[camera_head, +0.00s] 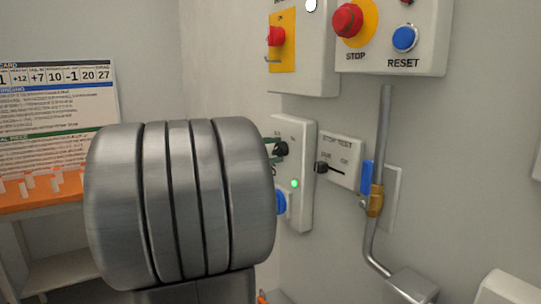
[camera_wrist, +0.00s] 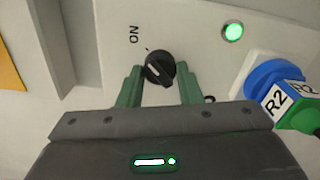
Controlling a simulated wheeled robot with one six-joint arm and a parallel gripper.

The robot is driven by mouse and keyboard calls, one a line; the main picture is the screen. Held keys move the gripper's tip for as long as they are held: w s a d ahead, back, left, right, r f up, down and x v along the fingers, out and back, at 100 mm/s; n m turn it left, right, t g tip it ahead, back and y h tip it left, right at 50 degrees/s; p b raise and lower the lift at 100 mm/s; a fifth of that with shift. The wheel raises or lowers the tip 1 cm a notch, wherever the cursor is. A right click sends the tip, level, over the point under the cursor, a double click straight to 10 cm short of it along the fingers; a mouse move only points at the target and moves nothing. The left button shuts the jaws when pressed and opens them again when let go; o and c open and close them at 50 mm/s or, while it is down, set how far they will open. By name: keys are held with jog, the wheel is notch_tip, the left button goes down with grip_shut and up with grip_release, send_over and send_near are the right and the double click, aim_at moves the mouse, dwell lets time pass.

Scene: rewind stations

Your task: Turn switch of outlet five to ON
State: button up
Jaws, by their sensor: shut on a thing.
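A black rotary switch knob (camera_wrist: 160,66) sits on a pale outlet box (camera_wrist: 205,70) in the wrist view, with the word ON printed to its upper left. My gripper (camera_wrist: 158,72) has one green finger on each side of the knob and is shut on it. The knob's light pointer line is small, so its exact setting is hard to tell. In the head view the same knob (camera_head: 282,149) shows on the narrow wall box (camera_head: 305,165), with a green finger beside it. My arm hides part of the box. No outlet number is readable.
A stop test panel (camera_head: 343,150), a pipe (camera_head: 381,135), and a STOP and RESET box (camera_head: 425,50) are to the right.

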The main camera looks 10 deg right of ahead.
jog(key=o, duration=1)
jog(key=p+v, duration=0.1)
jog(key=v, duration=1.3)
jog(key=shift+d, duration=0.1)
jog(key=b+x, duration=0.1)
jog(key=x, duration=1.2)
jog(key=shift+w+d, duration=0.15)
jog(key=shift+d, duration=0.2)
jog(key=shift+a, duration=0.15)
